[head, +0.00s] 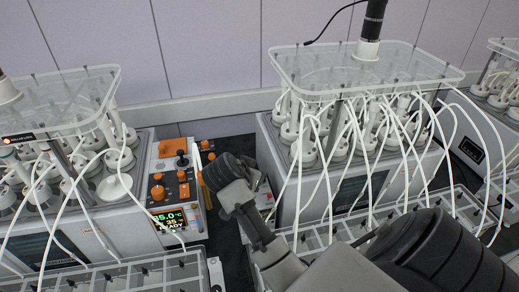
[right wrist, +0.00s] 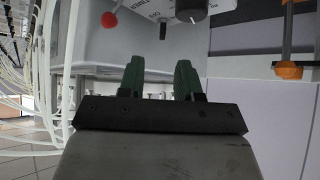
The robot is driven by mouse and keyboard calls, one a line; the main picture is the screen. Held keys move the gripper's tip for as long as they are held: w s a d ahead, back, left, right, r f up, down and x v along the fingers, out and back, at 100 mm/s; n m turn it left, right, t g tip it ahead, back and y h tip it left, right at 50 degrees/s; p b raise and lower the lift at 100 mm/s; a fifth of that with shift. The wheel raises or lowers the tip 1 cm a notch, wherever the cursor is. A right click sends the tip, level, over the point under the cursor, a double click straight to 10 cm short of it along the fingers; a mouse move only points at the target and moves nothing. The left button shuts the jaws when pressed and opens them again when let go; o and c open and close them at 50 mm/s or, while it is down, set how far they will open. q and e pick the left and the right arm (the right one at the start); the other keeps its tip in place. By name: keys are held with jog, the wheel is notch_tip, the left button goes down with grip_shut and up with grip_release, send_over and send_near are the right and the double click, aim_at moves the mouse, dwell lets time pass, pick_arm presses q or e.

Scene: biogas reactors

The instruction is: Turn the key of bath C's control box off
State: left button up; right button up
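In the right wrist view, the light grey face of a control box (right wrist: 135,42) is ahead of my right gripper (right wrist: 159,76). The box carries a black knob (right wrist: 191,12), a small dark part (right wrist: 163,30) that may be the key, and a red ball-shaped part (right wrist: 110,20). My right gripper is open, its two green fingers apart with nothing between them, short of the box face. In the head view, my right arm covers most of a white box (head: 263,193) between the two baths. I cannot read which bath is C. My left gripper is not in view.
In the head view, a bath with tubes (head: 345,170) stands right of my arm and another bath (head: 110,225) stands left. An orange control panel with a lit display (head: 168,221) is close on the left. White tubes hang over the right bath's front.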

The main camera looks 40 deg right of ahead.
jog(key=x, duration=0.2)
jog(key=p+x, duration=0.1)
jog(key=x, duration=0.4)
jog(key=shift+w+d+p, duration=0.1)
jog(key=shift+w+p, duration=0.25)
jog(key=shift+p, duration=0.05)
jog(key=shift+s+d+f, duration=0.1)
jog(key=shift+d+f, duration=0.1)
jog(key=shift+f, duration=0.05)
jog(key=c, duration=0.6)
grip_shut()
